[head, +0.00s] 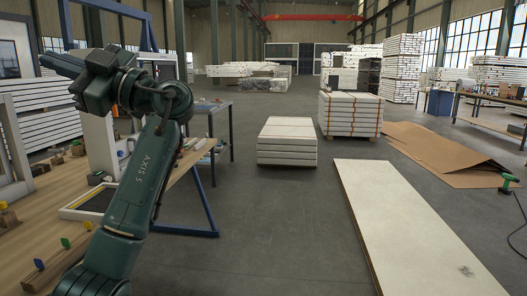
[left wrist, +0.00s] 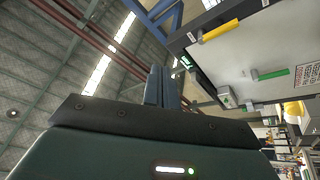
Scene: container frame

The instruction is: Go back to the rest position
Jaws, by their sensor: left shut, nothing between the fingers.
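My left arm rises from the lower left of the head view, and its dark green wrist is raised above the workbench (head: 160,205). My left gripper (head: 52,62) points to the left there, with its slim blue-grey fingers together and nothing held. In the left wrist view the closed fingers (left wrist: 158,86) stand up past the dark gripper body, with the roof and red beams behind them. My right gripper is in neither view.
A window frame (head: 12,150) and a blue steel frame (head: 148,25) stand near my left arm. A low stack of white panels (head: 287,145) stands mid-floor. A pale panel (head: 410,220) and brown sheeting (head: 440,153) lie at right. Grey floor (head: 270,215) between is clear.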

